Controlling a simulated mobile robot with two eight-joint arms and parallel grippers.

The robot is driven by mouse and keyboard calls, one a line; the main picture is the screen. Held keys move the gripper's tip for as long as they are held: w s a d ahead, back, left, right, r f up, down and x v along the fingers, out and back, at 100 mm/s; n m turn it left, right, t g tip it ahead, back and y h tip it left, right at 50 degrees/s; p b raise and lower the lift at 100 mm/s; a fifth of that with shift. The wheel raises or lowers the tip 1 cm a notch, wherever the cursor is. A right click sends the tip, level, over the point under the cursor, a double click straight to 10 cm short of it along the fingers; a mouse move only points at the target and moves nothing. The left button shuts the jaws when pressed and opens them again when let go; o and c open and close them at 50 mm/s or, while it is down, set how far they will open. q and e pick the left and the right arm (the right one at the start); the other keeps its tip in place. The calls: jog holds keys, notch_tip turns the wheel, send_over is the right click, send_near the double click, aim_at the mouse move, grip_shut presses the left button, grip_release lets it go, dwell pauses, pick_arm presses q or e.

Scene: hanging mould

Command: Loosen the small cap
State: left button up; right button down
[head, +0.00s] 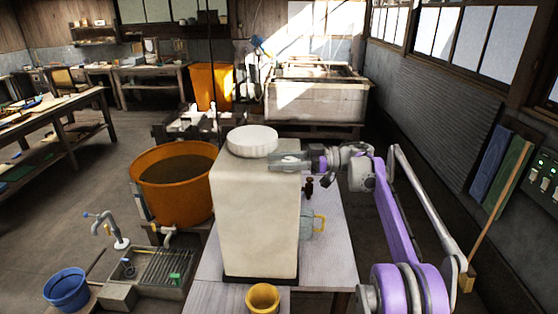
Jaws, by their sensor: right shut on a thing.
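A tall cream-white container (253,225) stands upright on the light table. A wide, ribbed white lid (252,141) sits on its top. My right gripper (277,162) reaches in from the right, level with the container's top. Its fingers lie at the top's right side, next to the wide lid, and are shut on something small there. That is where the small cap would be, but the fingers hide it, so I cannot see its shape or how it sits. My left gripper is out of view.
A yellow cup (263,298) is in front. An orange tub (172,182) stands left. The table's right front (325,262) is clear.

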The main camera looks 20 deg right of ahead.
jog(key=shift+r, duration=0.1)
jog(key=shift+c, duration=1.4)
grip_release()
jog(key=v, duration=1)
jog(key=shift+d, duration=0.35)
jog(key=shift+s, duration=0.15)
